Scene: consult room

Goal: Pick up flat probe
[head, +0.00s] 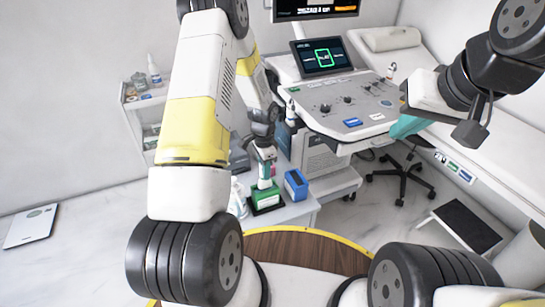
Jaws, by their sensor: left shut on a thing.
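My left gripper (262,147) points down over the small white cabinet at the centre of the head view. It is shut on a slim white and green probe (265,170), which I take to be the flat probe. The probe is upright, its lower end at a green block-shaped holder (266,194); I cannot tell whether it touches the holder. The gripper hides the probe's top. My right gripper (470,132) hangs at the right, in front of the bed, away from the probe; its jaws are not clear.
A blue box (295,184) stands right beside the green holder. The ultrasound console (345,110) with its screen (318,57) is behind. A bed (470,120) and a black stool (403,175) are at the right. A white shelf cart (142,105) stands at the left wall.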

